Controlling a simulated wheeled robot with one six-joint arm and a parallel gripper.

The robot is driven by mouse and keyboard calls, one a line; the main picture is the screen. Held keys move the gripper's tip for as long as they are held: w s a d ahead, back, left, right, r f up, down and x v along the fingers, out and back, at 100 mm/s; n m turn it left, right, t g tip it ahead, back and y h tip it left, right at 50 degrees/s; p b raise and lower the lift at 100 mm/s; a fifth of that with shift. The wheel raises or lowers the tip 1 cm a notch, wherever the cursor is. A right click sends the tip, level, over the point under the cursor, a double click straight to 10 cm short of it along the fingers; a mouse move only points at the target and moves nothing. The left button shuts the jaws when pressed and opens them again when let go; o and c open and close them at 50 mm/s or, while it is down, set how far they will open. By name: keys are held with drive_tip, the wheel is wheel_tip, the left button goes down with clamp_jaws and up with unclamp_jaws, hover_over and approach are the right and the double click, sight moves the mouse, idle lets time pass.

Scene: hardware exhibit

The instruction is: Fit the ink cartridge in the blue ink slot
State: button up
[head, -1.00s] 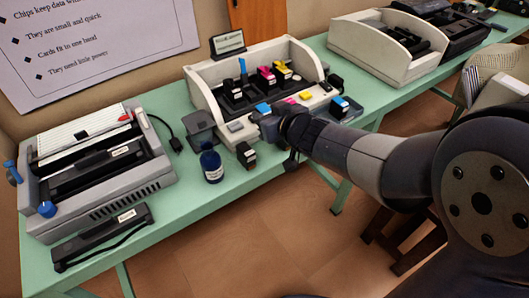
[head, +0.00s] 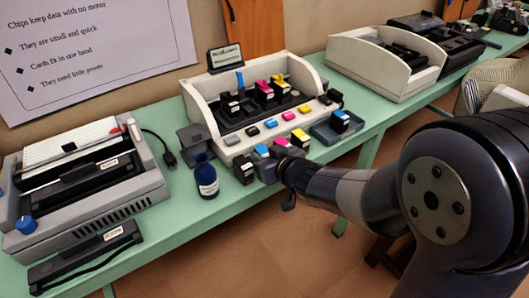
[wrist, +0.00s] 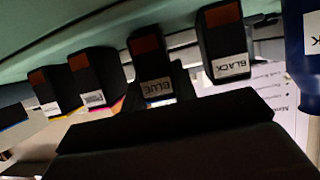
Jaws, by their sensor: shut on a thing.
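A dark ink cartridge labelled BLUE (wrist: 152,70) is in the middle of the wrist view, and its blue top (head: 262,151) shows in the head view. My gripper (head: 272,167) is shut on it, low at the table's front edge, in front of the printer (head: 228,139). The fingertips are mostly hidden. The cartridge stands in line with the black cartridge (head: 243,170) on its left and magenta (head: 281,143) and yellow (head: 300,139) ones on its right. The printer's open bay holds dark cartridges, with a blue upright piece (head: 240,80) at its left; the blue slot's inside is unclear.
A dark blue ink bottle (head: 206,180) stands left of the black cartridge. Neighbouring cartridges stand close around my gripper.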

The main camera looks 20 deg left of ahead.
drive_tip(key=shift+f, duration=0.2)
drive_tip(key=o, duration=1)
drive_tip(key=shift+c, duration=0.2)
drive_tip(key=shift+b, duration=0.3)
